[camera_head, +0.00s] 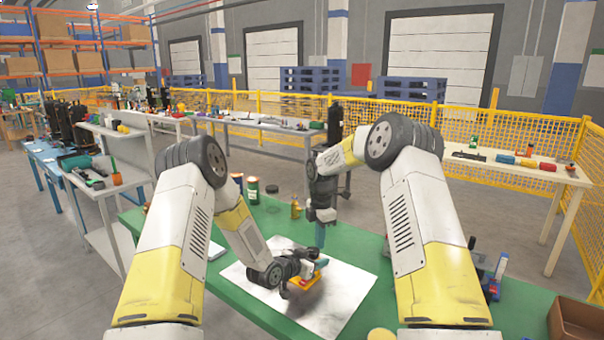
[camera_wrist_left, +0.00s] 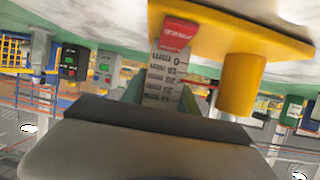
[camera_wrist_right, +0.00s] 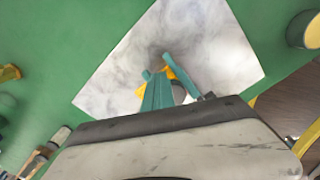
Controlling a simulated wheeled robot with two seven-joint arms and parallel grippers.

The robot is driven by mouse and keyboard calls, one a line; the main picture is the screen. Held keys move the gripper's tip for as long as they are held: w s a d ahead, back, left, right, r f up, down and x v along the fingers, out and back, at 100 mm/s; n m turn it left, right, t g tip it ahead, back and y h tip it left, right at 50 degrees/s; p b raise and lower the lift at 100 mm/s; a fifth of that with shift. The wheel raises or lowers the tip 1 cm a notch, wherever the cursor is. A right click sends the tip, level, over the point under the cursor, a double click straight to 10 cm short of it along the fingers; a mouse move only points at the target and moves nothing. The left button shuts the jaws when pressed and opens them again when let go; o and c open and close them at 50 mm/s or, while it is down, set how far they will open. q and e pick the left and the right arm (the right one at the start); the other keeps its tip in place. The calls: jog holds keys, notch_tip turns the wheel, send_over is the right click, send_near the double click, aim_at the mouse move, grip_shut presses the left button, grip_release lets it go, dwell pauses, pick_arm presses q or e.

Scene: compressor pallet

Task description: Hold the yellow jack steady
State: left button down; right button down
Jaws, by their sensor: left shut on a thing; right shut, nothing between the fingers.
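The yellow jack (camera_head: 307,281) stands on a white marbled sheet (camera_head: 345,290) on the green table. In the left wrist view its yellow plate and post (camera_wrist_left: 243,85) show close up, beside an upright strip with a millimetre scale and a red end. My left gripper (camera_head: 298,270) is low over the sheet, shut on the jack; its teal fingers flank the scale strip. My right gripper (camera_head: 320,236) points down above the sheet, shut and empty, a little behind the jack. In the right wrist view its teal fingers (camera_wrist_right: 158,90) partly hide the jack.
Cans (camera_head: 253,190) and a small yellow bottle (camera_head: 295,207) stand at the table's back. A brown tray (camera_head: 578,322) and a blue and grey device (camera_head: 495,275) are at the right. Free green surface lies around the sheet.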

jog(key=shift+s, duration=0.25)
jog(key=shift+s+d, duration=0.2)
jog(key=shift+s, duration=0.3)
jog(key=shift+s+d, duration=0.2)
jog(key=shift+s, duration=0.3)
pick_arm(q)
jog(key=shift+d, duration=0.1)
pick_arm(e)
jog(key=shift+s+a, duration=0.1)
jog(key=shift+s, duration=0.05)
jog(key=shift+d, duration=0.2)
notch_tip(320, 180, up, 6)
jog(key=shift+d, duration=0.4)
dwell(0.4)
